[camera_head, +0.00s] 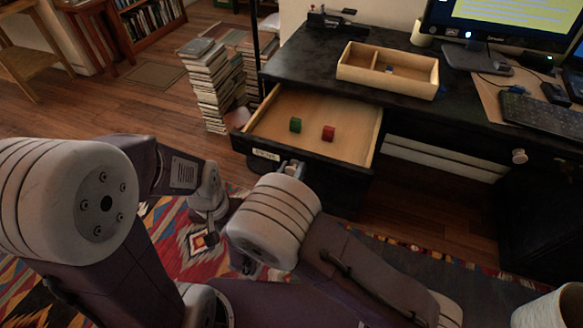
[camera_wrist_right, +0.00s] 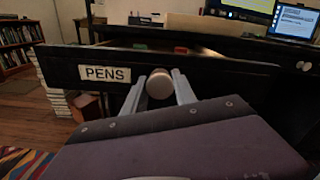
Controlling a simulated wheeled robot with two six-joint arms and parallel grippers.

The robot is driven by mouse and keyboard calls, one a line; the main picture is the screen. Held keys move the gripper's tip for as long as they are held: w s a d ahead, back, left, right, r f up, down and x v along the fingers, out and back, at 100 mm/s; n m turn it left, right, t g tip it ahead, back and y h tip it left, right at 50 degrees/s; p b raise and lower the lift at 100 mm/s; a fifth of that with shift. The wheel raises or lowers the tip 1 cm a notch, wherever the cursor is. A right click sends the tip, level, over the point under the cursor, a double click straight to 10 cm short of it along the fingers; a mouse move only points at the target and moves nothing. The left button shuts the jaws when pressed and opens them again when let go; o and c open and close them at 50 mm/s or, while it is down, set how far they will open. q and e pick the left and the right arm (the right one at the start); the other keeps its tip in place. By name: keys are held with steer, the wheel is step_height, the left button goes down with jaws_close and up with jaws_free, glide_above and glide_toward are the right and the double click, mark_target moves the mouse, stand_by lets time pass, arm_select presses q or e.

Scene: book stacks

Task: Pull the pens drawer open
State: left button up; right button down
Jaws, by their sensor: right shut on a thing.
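The pens drawer (camera_head: 348,150) is pulled well out of the black desk, its light wooden inside showing. A green cube (camera_head: 295,125) and a red cube (camera_head: 328,133) lie in it. In the right wrist view, the black drawer front (camera_wrist_right: 222,75) bears a PENS label (camera_wrist_right: 105,74) and a round pale knob (camera_wrist_right: 159,84). My right gripper (camera_wrist_right: 160,88) has its fingers on both sides of the knob, shut on it. In the head view the right gripper (camera_head: 291,168) is at the drawer front, partly hidden by my arm. My left gripper (camera_head: 210,236) is low over the rug, away from the drawer; its jaw state is unclear.
A wooden tray (camera_head: 388,87) stands on the black desktop (camera_head: 322,61), with a monitor (camera_head: 500,25) and keyboard (camera_head: 545,118) to the right. Stacked books (camera_head: 208,88) stand on the floor left of the drawer. A patterned rug (camera_head: 180,240) lies below.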

arm_select(q)
steer(key=shift+s+a+r, duration=0.1)
steer(key=shift+s, duration=0.3)
arm_select(e)
steer(key=shift+s+a, duration=0.15)
steer(key=shift+s, duration=0.25)
steer(key=c, duration=1)
jaws_free()
arm_select(q)
steer(key=shift+r, duration=0.1)
arm_select(e)
steer(key=shift+r, duration=0.1)
